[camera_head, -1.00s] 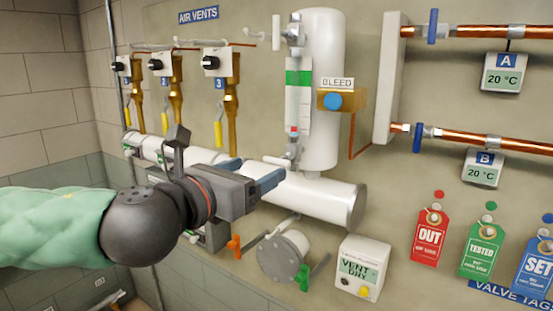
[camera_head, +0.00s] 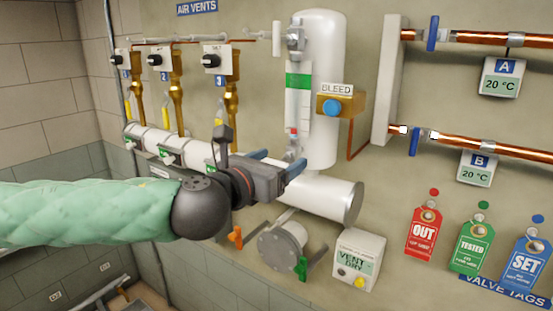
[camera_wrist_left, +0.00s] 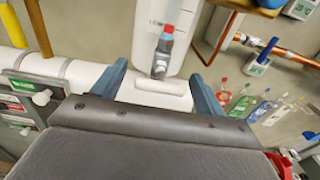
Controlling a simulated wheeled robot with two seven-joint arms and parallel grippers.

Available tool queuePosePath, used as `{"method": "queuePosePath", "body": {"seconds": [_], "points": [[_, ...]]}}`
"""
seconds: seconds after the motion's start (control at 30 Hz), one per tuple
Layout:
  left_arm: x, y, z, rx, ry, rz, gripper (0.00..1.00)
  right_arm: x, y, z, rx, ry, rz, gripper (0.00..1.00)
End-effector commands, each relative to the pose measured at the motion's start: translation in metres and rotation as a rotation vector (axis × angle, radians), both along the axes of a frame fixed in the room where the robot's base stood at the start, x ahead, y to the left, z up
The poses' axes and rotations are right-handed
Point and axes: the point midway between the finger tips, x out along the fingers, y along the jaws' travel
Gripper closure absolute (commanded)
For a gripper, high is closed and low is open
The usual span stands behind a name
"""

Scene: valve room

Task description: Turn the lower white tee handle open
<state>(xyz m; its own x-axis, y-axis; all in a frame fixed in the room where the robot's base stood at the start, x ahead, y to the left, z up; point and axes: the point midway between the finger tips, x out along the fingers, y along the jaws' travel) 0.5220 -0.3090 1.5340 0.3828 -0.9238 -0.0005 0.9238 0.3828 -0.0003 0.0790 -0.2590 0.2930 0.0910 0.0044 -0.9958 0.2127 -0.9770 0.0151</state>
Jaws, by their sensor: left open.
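The lower white tee handle (camera_wrist_left: 160,86) lies crosswise between the fingers of my left gripper (camera_wrist_left: 160,88) in the left wrist view, with room on both sides. It sits below the sight glass, in front of the grey lower valve fitting (camera_wrist_left: 162,58). In the head view my left gripper (camera_head: 278,161) is open at that fitting (camera_head: 297,150) and mostly hides the handle. I cannot tell whether a finger touches it. The upper white tee handle (camera_head: 276,38) stands upright beside the top fitting. My right gripper is not in view.
The white vessel (camera_head: 320,90) and horizontal white pipe (camera_head: 330,196) stand close behind the gripper. The bleed block (camera_head: 340,106) is to the right. An orange handle (camera_head: 235,237), a green handle (camera_head: 301,268) and the vent dry box (camera_head: 357,262) are below.

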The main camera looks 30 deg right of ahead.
Motion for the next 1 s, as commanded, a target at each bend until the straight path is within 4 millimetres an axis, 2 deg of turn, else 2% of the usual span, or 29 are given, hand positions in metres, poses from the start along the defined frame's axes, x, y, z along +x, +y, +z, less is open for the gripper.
{"method": "queuePosePath", "body": {"seconds": [0.07,0.3,0.57,1.0], "points": [[0.0,0.0,0.0,0.0,0.0,0.0,0.27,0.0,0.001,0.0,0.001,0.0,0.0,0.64],[0.0,0.0,0.0,0.0,0.0,0.0,0.72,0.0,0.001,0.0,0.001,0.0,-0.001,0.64],[0.0,0.0,-0.001,-0.007,0.015,0.0,0.72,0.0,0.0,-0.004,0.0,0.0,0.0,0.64],[0.001,0.0,-0.003,-0.082,0.192,0.0,0.72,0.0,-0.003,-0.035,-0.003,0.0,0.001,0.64]]}}
